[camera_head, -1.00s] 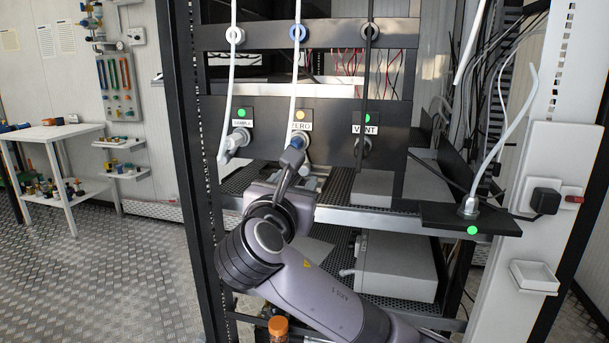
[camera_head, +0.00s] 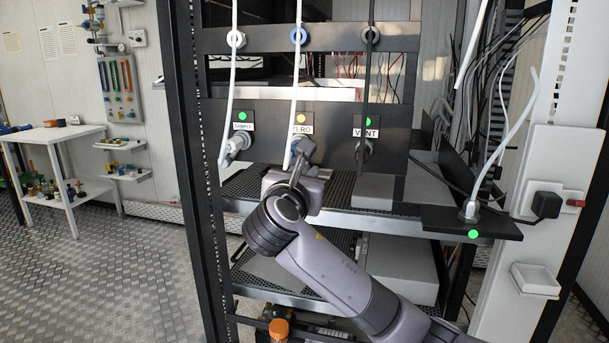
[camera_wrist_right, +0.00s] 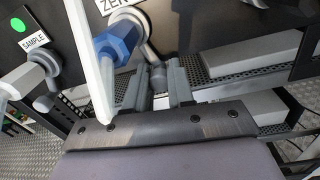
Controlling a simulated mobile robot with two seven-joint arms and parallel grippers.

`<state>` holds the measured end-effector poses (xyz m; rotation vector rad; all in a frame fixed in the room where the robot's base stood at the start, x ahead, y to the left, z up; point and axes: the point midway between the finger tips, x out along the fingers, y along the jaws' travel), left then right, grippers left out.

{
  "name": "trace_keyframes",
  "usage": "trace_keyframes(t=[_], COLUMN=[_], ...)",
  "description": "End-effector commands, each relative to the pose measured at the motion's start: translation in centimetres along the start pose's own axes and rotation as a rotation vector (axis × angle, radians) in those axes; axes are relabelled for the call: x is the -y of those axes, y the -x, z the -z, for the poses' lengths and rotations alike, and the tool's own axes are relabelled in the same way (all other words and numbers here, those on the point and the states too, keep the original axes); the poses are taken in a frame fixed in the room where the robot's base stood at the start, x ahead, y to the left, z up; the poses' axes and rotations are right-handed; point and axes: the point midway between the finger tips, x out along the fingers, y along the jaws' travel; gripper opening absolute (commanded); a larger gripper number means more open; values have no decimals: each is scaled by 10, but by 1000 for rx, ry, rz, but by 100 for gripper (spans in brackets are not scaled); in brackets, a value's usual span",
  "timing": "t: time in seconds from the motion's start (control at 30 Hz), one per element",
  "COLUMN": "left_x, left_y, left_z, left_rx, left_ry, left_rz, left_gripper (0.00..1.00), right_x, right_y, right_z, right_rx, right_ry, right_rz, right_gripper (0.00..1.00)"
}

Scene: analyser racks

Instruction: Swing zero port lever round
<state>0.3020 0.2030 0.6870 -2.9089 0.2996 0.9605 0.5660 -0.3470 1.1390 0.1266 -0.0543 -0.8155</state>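The ZERO port (camera_head: 301,146) is on the dark panel, under a yellow dot and its label. A blue connector (camera_wrist_right: 117,44) with a white hose (camera_wrist_right: 92,50) is plugged into it. In the right wrist view, a short grey lever (camera_wrist_right: 158,77) hangs from the port's metal collar. My right gripper (camera_head: 298,165) is just below the port in the head view and partly hides it. In the wrist view the right gripper's fingers (camera_wrist_right: 160,85) stand apart, one on each side of the lever's end; contact is unclear. My left gripper is not in view.
The SAMPLE port (camera_head: 237,142) is left of ZERO and the VENT port (camera_head: 363,148) right, both with green dots and hoses. White hoses hang close by the gripper. Perforated shelves (camera_head: 345,217) with grey boxes lie below. An orange-capped bottle (camera_head: 279,328) stands low in front.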

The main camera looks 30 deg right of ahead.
Motion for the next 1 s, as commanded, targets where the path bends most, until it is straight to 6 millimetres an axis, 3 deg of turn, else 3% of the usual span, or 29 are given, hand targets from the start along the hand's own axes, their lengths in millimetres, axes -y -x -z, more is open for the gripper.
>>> trace_keyframes(t=[0.47,1.0], left_x=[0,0], left_y=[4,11], left_z=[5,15], left_rx=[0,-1], left_ry=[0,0], left_rz=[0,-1], left_gripper=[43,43], right_x=[-4,-28], right_y=[0,-1], right_z=[1,5], right_rx=[3,24], right_ry=[-91,-553], right_rz=[2,0], right_gripper=[0,0])
